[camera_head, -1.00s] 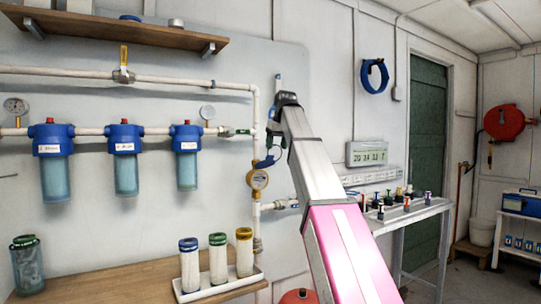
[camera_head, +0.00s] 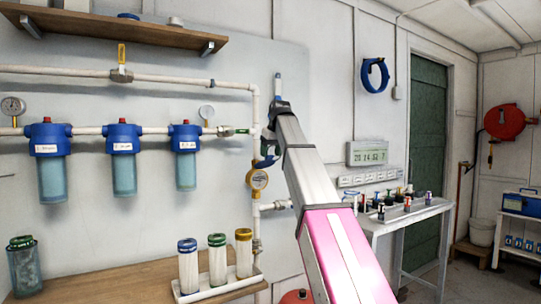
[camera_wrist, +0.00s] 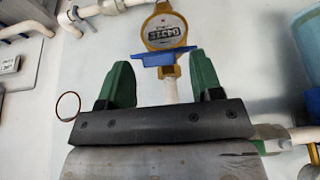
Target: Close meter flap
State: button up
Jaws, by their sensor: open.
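The water meter (camera_head: 257,180) is a round brass-coloured dial on the vertical white pipe in the head view. Its blue flap (camera_head: 266,162) stands open above the dial. In the wrist view, which is upside down, the meter (camera_wrist: 165,28) shows its bare number face. The flap (camera_wrist: 165,57) sticks out at the dial's edge, between the face and my gripper. My gripper (camera_wrist: 158,66) is open, its two green fingers apart, with the flap near and between the fingertips in the picture. I cannot tell whether they touch it. In the head view my arm mostly hides the gripper.
Blue filter housings (camera_head: 122,140) hang on the pipe to the left. A wooden bench (camera_head: 120,282) holds a white tray (camera_head: 215,290) of cartridges. A side table (camera_head: 395,220) with small items stands right of my arm.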

jog(key=shift+w+a+f, duration=0.1)
jog(key=shift+w+f, duration=0.1)
jog(key=shift+f, duration=0.25)
